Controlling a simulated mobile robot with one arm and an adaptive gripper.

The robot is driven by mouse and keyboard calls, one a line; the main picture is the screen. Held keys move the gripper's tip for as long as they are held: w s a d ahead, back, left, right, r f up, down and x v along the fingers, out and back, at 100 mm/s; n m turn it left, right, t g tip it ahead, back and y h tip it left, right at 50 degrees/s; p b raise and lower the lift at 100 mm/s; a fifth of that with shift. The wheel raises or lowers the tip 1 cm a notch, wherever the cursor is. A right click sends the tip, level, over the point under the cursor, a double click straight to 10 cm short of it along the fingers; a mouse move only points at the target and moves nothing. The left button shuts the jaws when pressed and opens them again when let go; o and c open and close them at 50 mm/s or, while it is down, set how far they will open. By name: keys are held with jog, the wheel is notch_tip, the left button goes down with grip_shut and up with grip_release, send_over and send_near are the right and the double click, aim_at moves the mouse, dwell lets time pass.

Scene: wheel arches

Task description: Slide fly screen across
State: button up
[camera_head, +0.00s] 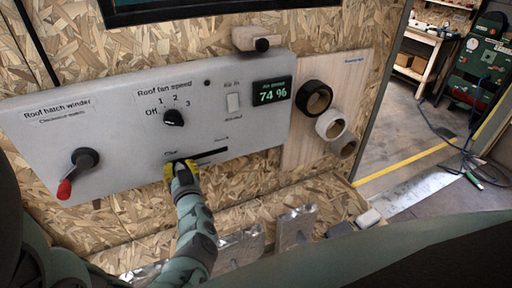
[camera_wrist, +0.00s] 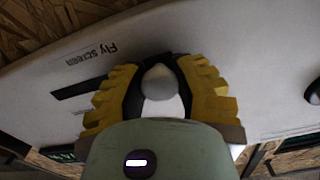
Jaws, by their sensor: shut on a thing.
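The fly screen slider is a dark horizontal slot (camera_head: 212,154) low on the pale grey panel (camera_head: 235,125). My gripper (camera_head: 180,169) is at the slot's left end, with its yellow fingers against the panel front. In the wrist view, my gripper (camera_wrist: 160,95) has its ridged yellow fingers on both sides of a grey rounded knob (camera_wrist: 158,80) and is shut on it. The "Fly screen" label (camera_wrist: 90,54) shows there upside down, above the open part of the slot (camera_wrist: 78,88). The knob is hidden by my fingers in the head view.
A red-handled winder crank (camera_head: 76,172) is left on the panel; a fan speed dial (camera_head: 173,118) sits above the slot. A display (camera_head: 271,92) reads 74 %. Tape rolls (camera_head: 314,97) hang at the right. Foil-like blocks (camera_head: 295,226) lie below. The slot's right part is clear.

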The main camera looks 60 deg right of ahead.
aim_at(221, 150)
jog(key=shift+d, duration=0.15)
grip_shut()
jog(key=s+d+b, duration=0.1)
jog(key=s+d, duration=0.1)
jog(key=d, duration=0.1)
jog(key=s+d+b, duration=0.1)
jog(key=d, duration=0.2)
jog(key=s+d+b, duration=0.1)
jog(key=s+d, duration=0.1)
jog(key=d, duration=0.1)
jog(key=shift+s+d+f, duration=0.25)
jog(key=shift+s+f, duration=0.05)
jog(key=shift+s, duration=0.05)
jog(key=shift+s+d+r, duration=0.25)
jog(key=shift+s+d, duration=0.2)
jog(key=shift+d, duration=0.05)
jog(key=o, duration=0.8)
grip_release()
jog(key=shift+s+d, duration=0.1)
jog(key=shift+s, duration=0.05)
jog(key=shift+o, duration=1.4)
jog(key=shift+v, duration=1.05)
jog(key=v, duration=1)
